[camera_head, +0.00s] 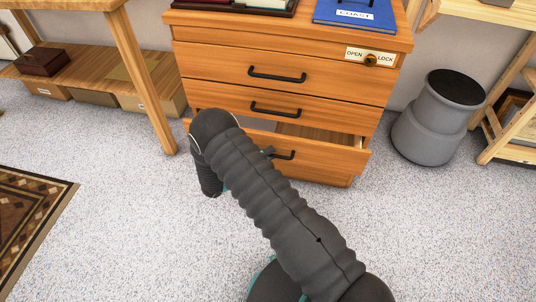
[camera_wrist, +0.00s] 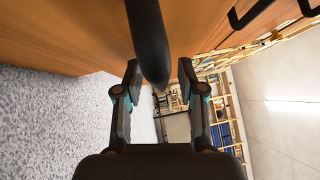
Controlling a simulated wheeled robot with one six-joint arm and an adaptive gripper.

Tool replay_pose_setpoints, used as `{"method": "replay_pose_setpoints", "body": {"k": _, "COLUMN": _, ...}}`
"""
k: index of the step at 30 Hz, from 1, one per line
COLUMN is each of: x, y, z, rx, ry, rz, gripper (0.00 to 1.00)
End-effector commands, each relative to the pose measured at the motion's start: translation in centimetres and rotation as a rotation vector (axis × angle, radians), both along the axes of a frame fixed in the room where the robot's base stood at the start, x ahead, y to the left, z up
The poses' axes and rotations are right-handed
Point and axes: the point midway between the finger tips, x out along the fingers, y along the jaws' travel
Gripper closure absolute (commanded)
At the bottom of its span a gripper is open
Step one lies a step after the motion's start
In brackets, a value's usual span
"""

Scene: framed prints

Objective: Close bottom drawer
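The bottom drawer (camera_head: 330,158) of the wooden cabinet stands partly open, with its inside showing above the front panel. Its black handle (camera_head: 285,155) is partly hidden by my dark arm. In the wrist view, my gripper (camera_wrist: 159,72) is open, with its two fingers apart. A black bar (camera_wrist: 148,35), which looks like a drawer handle, runs close in front of the camera, between the fingers in the picture. I cannot tell whether it touches them.
Two drawers with black handles (camera_head: 277,75) above look shut. An open/lock sign (camera_head: 370,56) is at the top right. A grey bin (camera_head: 438,120) stands right of the cabinet, a wooden table leg (camera_head: 145,80) left. A patterned rug (camera_head: 30,215) lies on the otherwise open floor.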

Motion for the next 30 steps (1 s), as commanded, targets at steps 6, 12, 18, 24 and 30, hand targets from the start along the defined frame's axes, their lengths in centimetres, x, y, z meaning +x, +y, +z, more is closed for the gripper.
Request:
{"method": "replay_pose_setpoints", "body": {"k": 6, "x": 0.0, "y": 0.0, "z": 0.0, "rx": 0.000, "ry": 0.000, "rz": 0.000, "gripper": 0.63}}
{"method": "replay_pose_setpoints", "body": {"k": 12, "x": 0.0, "y": 0.0, "z": 0.0, "rx": 0.000, "ry": 0.000, "rz": 0.000, "gripper": 1.00}}
{"method": "replay_pose_setpoints", "body": {"k": 18, "x": 0.0, "y": 0.0, "z": 0.0, "rx": 0.000, "ry": 0.000, "rz": 0.000, "gripper": 1.00}}
{"method": "replay_pose_setpoints", "body": {"k": 24, "x": 3.0, "y": -1.1, "z": -0.5, "rx": 0.003, "ry": -0.003, "rz": -0.002, "gripper": 1.00}}
{"method": "replay_pose_setpoints", "body": {"k": 30, "x": 6.3, "y": -2.0, "z": -0.3, "rx": 0.001, "ry": -0.003, "rz": -0.001, "gripper": 1.00}}
